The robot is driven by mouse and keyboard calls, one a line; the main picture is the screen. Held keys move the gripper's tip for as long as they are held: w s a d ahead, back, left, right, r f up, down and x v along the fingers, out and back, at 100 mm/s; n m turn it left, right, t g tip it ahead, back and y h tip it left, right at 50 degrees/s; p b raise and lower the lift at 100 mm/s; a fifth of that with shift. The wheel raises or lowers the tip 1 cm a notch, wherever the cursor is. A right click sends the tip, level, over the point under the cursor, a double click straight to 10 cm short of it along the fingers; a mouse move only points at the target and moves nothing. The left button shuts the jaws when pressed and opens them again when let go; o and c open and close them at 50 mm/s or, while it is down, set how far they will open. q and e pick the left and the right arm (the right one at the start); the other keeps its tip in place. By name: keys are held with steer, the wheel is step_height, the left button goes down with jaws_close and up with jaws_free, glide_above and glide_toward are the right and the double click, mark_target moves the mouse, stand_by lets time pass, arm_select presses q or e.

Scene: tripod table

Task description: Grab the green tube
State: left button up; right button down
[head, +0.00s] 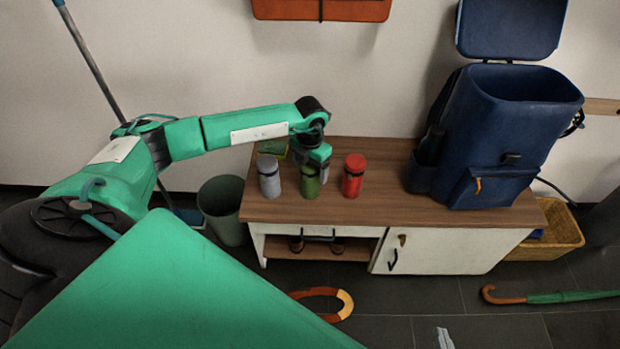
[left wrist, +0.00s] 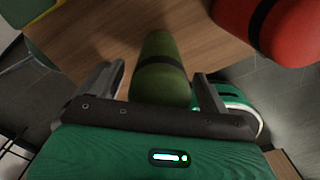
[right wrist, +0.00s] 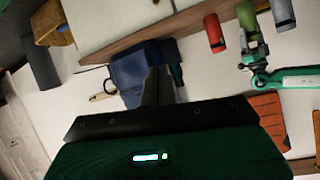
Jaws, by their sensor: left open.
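The green tube (head: 310,182) stands upright on the wooden table between a grey tube (head: 268,176) and a red tube (head: 353,175). My left gripper (head: 313,158) is at its upper part from above and behind. In the left wrist view the green tube (left wrist: 160,72) lies between the spread fingers of my open left gripper (left wrist: 158,92); I cannot tell whether either finger touches it. My right gripper (right wrist: 157,85) shows in its own wrist view with its fingers together and nothing seen between them. The head view does not show it.
A blue backpack (head: 505,130) stands open at the table's right (head: 410,215). A green and yellow item (head: 273,148) lies behind the grey tube. A bin (head: 222,205) is left of the table, a wicker basket (head: 560,230) right. An umbrella (head: 560,297) lies on the floor.

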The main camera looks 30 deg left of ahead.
arm_select(q)
steer(key=c, duration=1.3)
steer(key=shift+r, duration=0.15)
